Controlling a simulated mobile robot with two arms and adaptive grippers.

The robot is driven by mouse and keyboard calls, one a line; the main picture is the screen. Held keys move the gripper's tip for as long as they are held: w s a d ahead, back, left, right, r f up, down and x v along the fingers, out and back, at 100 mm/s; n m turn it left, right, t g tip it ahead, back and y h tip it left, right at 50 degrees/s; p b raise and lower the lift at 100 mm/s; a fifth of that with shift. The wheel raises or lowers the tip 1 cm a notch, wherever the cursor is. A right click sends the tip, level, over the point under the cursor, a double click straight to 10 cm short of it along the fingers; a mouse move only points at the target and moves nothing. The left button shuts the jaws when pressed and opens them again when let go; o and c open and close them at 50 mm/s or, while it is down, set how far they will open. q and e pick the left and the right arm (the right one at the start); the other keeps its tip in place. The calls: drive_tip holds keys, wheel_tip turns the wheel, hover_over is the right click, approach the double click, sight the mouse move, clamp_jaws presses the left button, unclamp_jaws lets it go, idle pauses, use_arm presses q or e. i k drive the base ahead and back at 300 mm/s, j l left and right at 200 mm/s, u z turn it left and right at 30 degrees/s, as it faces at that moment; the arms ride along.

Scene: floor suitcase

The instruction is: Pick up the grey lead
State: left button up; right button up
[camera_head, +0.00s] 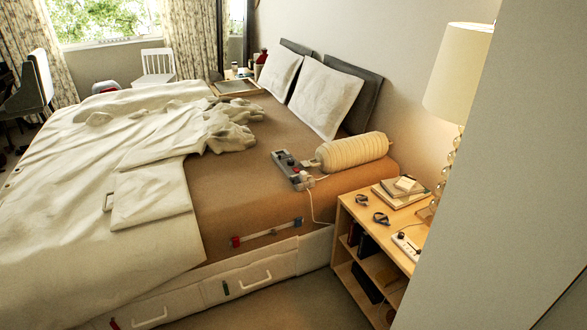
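A grey lead, which looks like a short grey power strip (283,158), lies on the brown bed cover near the bed's right side. A small reddish part and pale plug-like pieces show at its near end. A thin pale cord (312,205) hangs from there over the bed's edge towards the nightstand. A cream ribbed bolster (352,151) lies just to the right of the strip; I cannot tell whether they touch. Neither of my grippers is in view.
The bed (228,188) fills the middle, with a rumpled cream blanket (140,185) on its left. A wooden nightstand (350,212) holds books (400,190), a lamp (460,70) and a white strip (406,246). A pale bar (268,233) lies near the bed's edge. A pale wall or panel blocks the right.

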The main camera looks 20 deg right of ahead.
sight(364, 198)
drive_tip(key=i+j+u, duration=0.1)
drive_tip(key=i+u, duration=0.15)
drive_tip(key=i, duration=0.75)
drive_tip(key=i+u, duration=0.25)
drive_tip(key=i, duration=0.75)
drive_tip(key=i+z, duration=0.2)
drive_tip(key=z, duration=1.9)
